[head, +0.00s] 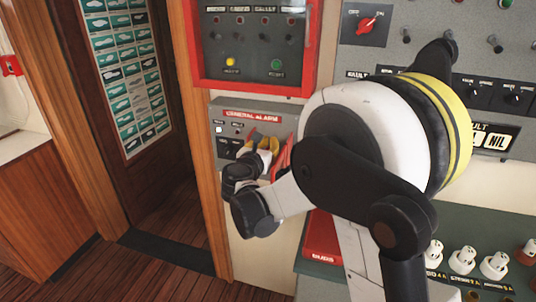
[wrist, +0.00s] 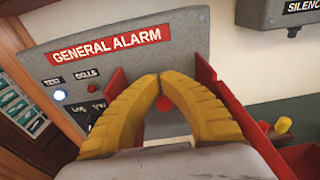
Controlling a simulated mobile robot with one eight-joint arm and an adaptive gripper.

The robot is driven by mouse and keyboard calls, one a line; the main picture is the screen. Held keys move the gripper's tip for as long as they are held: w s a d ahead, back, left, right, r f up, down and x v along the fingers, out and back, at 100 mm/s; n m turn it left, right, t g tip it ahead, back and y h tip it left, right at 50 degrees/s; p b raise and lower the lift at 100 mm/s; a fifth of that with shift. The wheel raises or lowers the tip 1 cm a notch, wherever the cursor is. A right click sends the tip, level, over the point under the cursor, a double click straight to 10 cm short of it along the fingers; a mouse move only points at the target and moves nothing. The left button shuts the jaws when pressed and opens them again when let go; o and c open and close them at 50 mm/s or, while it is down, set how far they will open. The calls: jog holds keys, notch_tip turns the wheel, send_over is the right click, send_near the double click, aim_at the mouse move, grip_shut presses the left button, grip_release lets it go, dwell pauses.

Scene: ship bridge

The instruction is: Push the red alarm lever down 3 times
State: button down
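The grey general alarm box (wrist: 190,60) with its red "GENERAL ALARM" label fills the upper wrist view; in the head view it is on the wall (head: 228,108), left of my arm. My gripper (wrist: 158,76) has yellow fingers whose tips meet in front of the box; it also shows in the head view (head: 263,142). A small red part (wrist: 165,103), which looks like the alarm lever, shows through the gap under the fingertips. Red side plates flank the fingers, left (wrist: 116,84) and right (wrist: 205,75). The fingers hide most of the lever; I cannot tell whether they touch it.
A red-framed panel (head: 255,84) is above the alarm box. A switch panel (head: 385,36) is on the right, behind my arm. A red box (head: 322,240) and several white knobs (head: 462,260) are below. A doorway with a poster (head: 125,70) is at the left.

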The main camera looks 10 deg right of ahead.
jog(key=shift+f+b, duration=1.4)
jog(key=shift+f, duration=0.6)
jog(key=shift+r, duration=0.1)
jog(key=shift+r+p, duration=1.35)
jog(key=shift+r, duration=0.9)
jog(key=v, duration=0.9)
jog(key=shift+f, duration=0.1)
jog(key=shift+a, duration=0.1)
